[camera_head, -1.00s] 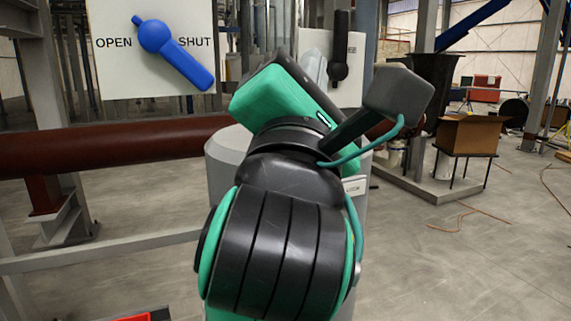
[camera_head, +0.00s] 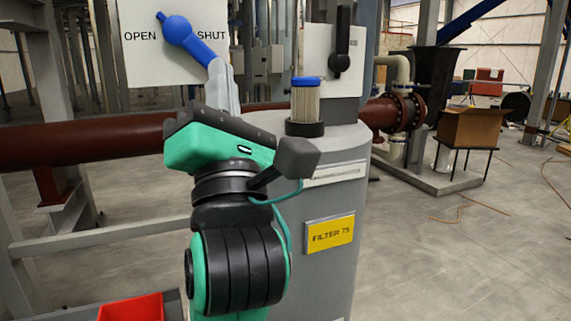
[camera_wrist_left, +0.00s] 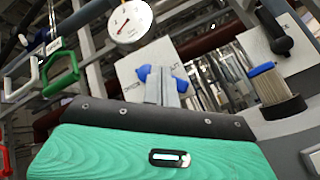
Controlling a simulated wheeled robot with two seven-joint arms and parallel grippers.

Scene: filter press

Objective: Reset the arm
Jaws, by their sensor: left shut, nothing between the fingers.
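My left arm rises from the bottom centre in the head view. Its left gripper (camera_head: 220,72) is shut and empty, with pale grey fingers pointing up. The gripper also shows in the wrist view (camera_wrist_left: 161,82). The fingers overlap the lower end of the blue lever (camera_head: 184,35) on the white OPEN/SHUT panel (camera_head: 145,60). I cannot tell whether they touch it. A blue-topped filter cartridge (camera_head: 305,102) stands upright in a black ring on the grey vessel (camera_head: 335,250). My right gripper is not in view.
A second panel with a black upright lever (camera_head: 342,45) stands behind the vessel. A brown pipe (camera_head: 90,145) runs across at the left. A red bin (camera_head: 132,307) is at lower left. A gauge (camera_wrist_left: 130,20) and a green handle (camera_wrist_left: 62,75) hang in the wrist view.

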